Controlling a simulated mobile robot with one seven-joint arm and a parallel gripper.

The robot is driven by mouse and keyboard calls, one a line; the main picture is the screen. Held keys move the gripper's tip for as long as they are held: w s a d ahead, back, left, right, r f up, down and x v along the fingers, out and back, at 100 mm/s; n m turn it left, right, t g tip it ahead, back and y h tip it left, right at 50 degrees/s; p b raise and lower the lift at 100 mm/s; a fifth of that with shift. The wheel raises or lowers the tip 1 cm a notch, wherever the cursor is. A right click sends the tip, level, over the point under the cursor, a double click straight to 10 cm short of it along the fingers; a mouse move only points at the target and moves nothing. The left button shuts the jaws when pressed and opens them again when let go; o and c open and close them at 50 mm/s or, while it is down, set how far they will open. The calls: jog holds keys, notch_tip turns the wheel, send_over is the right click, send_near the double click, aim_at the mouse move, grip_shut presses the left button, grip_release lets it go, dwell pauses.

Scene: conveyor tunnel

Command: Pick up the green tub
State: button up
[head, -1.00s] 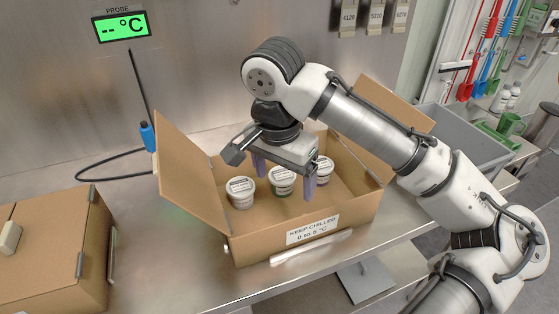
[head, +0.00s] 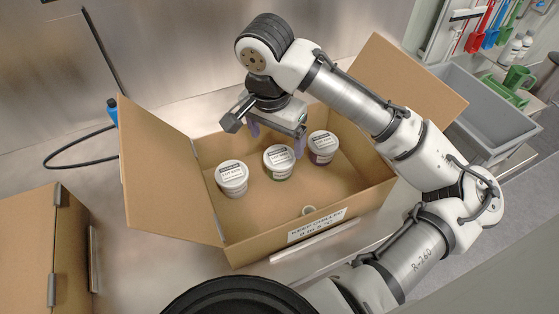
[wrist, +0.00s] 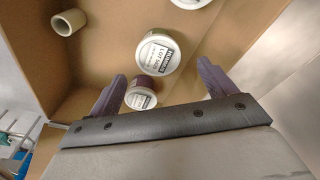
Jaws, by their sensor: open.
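Three white-lidded tubs stand upright in an open cardboard box (head: 215,215). The middle one, with a green band low on its side, is the green tub (head: 280,175). A greyish tub (head: 232,179) is on its left and a purple tub (head: 323,158) on its right. My gripper (head: 276,143) is open and empty, above the box behind the green tub. In the wrist view the fingers (wrist: 162,72) point toward what looks like the green tub (wrist: 158,54).
A small roll or ring (head: 308,210) lies by the box's front wall. The box's raised side flaps (head: 170,165) flank the opening. Another carton (head: 30,245) stands at the left. A grey bin (head: 490,115) is at the right. The box floor left of the roll is clear.

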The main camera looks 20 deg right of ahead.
aim_at(280, 156)
jog(key=shift+w+d+f+p, duration=0.1)
jog(key=shift+d+f+p, duration=0.1)
jog(key=shift+f, duration=1)
jog(key=shift+d+f+p, duration=0.1)
jog(key=shift+f+p, duration=0.05)
jog(key=shift+f, duration=1)
jog(key=shift+w+d+f+p, duration=0.1)
jog(key=shift+d+f+p, duration=0.1)
jog(key=shift+f, duration=1)
jog(key=c, duration=1)
jog(key=shift+r, duration=0.2)
notch_tip(280, 156, up, 20)
jog(key=shift+f+b, duration=0.1)
jog(key=shift+b, duration=0.4)
jog(key=o, duration=0.5)
jog(key=c, duration=0.8)
notch_tip(280, 156, down, 3)
jog(key=b, duration=0.2)
jog(key=shift+s+b, duration=0.15)
jog(key=shift+b, duration=0.2)
